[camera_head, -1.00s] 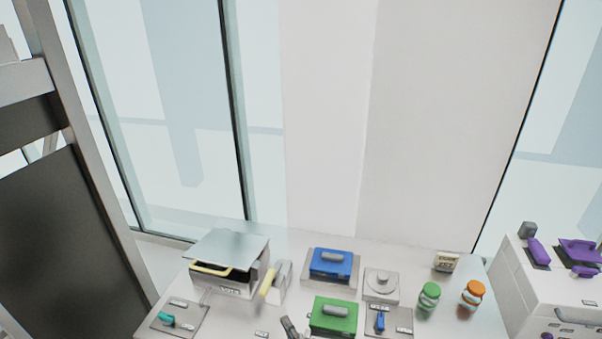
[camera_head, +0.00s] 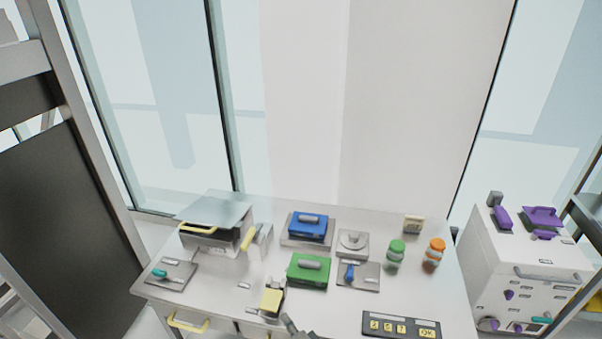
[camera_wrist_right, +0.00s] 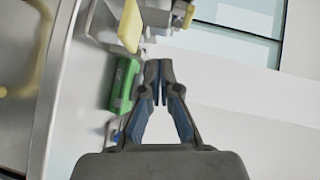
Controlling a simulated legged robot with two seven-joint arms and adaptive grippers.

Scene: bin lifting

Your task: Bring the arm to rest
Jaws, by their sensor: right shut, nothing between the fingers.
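My right gripper (camera_head: 290,324) shows only as a dark tip at the bottom edge of the head view, in front of the table's near side. In the right wrist view my right gripper (camera_wrist_right: 158,82) has its fingers together with nothing between them. It appears in free space beside a green box (camera_wrist_right: 123,86); I cannot tell how far away that is. My left gripper is not in view.
The white table (camera_head: 215,285) bears a green box (camera_head: 308,270), a blue box (camera_head: 308,227), a green-lidded jar (camera_head: 396,254), an orange-lidded jar (camera_head: 435,252) and a keypad (camera_head: 400,326). A white cabinet (camera_head: 530,262) stands at right.

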